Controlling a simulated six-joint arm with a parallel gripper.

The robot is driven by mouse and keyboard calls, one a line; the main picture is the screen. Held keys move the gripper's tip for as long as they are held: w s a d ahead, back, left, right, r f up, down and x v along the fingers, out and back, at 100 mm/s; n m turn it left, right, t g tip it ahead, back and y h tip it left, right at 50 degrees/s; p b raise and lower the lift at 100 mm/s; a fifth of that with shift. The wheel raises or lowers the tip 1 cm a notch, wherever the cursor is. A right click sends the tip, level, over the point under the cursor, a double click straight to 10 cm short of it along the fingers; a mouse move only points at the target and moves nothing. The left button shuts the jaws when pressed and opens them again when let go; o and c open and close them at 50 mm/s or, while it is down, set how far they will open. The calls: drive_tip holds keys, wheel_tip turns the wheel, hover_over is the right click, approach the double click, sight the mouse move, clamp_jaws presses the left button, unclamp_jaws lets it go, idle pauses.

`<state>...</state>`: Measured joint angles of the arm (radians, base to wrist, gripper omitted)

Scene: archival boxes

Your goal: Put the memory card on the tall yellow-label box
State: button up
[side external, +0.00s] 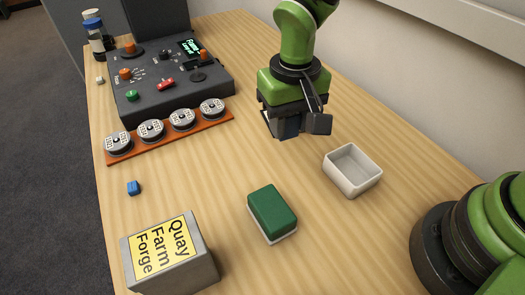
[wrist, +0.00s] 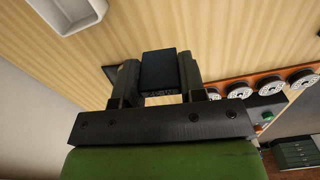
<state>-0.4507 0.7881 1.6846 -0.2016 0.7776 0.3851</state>
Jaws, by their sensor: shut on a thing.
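My gripper (side external: 300,126) is above the right-hand middle of the table in the side view, behind the white tray. In the wrist view my gripper (wrist: 160,72) is shut on a dark, flat, square piece, which looks like the memory card (wrist: 160,68), with faint marks along its near edge. In the side view the card is hidden by the fingers or cannot be made out. The grey box (side external: 196,276) with a yellow label reading "Quay Farm Forge" (side external: 160,246) stands at the table's front left, well away from my gripper. Its label is on top.
A green-topped block (side external: 272,211) and an open, empty white tray (side external: 341,181) stand right of the box. A small blue block (side external: 134,188) lies behind it. An orange rack (side external: 170,136) of several reels and a dark control console (side external: 172,82) fill the back left.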

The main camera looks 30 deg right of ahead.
drive_tip(key=shift+r, duration=0.45)
drive_tip(key=s+a+r+n, duration=0.1)
drive_tip(key=a+r+n, duration=0.3)
drive_tip(key=a, duration=0.7)
drive_tip(key=n, duration=0.2)
approach(186, 234)
wheel_tip(186, 234, down, 6)
drive_tip(key=shift+r, duration=0.1)
drive_tip(key=o, duration=0.9)
